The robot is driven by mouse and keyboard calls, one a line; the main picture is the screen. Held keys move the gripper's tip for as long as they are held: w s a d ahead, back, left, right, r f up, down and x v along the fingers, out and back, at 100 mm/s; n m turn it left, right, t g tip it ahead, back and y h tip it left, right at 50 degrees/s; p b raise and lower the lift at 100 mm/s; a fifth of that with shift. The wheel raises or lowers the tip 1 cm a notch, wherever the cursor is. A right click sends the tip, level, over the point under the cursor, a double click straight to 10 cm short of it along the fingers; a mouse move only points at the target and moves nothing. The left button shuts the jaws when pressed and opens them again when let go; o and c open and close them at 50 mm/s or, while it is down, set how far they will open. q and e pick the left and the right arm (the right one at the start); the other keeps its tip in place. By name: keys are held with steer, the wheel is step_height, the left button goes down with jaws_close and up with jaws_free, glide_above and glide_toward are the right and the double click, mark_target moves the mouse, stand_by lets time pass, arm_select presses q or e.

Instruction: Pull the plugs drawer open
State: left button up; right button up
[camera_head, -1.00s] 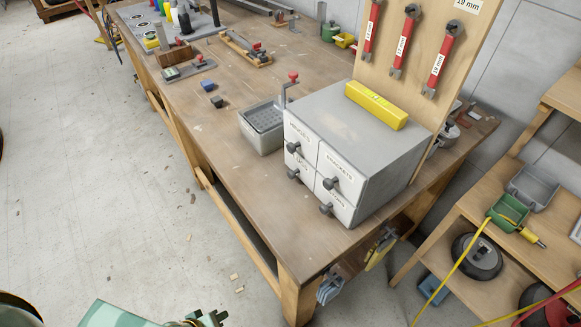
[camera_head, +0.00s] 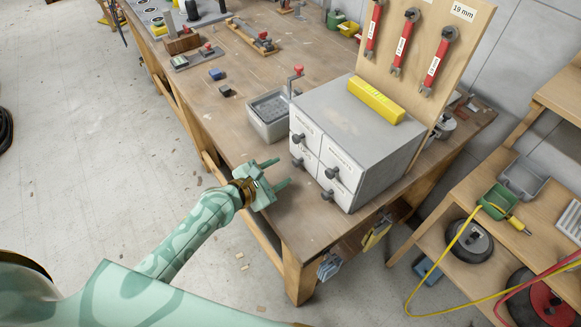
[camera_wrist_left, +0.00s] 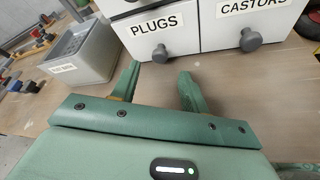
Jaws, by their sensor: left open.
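The grey drawer cabinet (camera_head: 378,155) stands on the workbench with white drawer fronts facing my left arm. The plugs drawer (camera_head: 306,161) is the lower left one and looks shut. In the left wrist view its PLUGS label and front (camera_wrist_left: 135,42) are readable, with a round grey knob (camera_wrist_left: 160,54) below the label. My left gripper (camera_head: 280,173) is open and empty, in front of the cabinet above the bench edge, fingers toward the drawers. In the left wrist view the fingertips (camera_wrist_left: 160,76) point at the knob, one to each side, short of it. My right gripper is not in view.
The castors drawer (camera_wrist_left: 232,25) is right of the plugs drawer, with its own knob. A grey bin (camera_head: 268,117) stands left of the cabinet. A yellow block (camera_head: 375,100) lies on top. The bench (camera_head: 235,148) is clear in front of the bin.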

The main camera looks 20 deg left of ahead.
mark_target(294, 164)
arm_select(q)
steer(key=b+x, duration=0.1)
steer(key=x, duration=0.4)
steer(key=shift+w+f, duration=0.1)
steer(key=shift+w, duration=0.05)
steer(key=shift+c, duration=0.4)
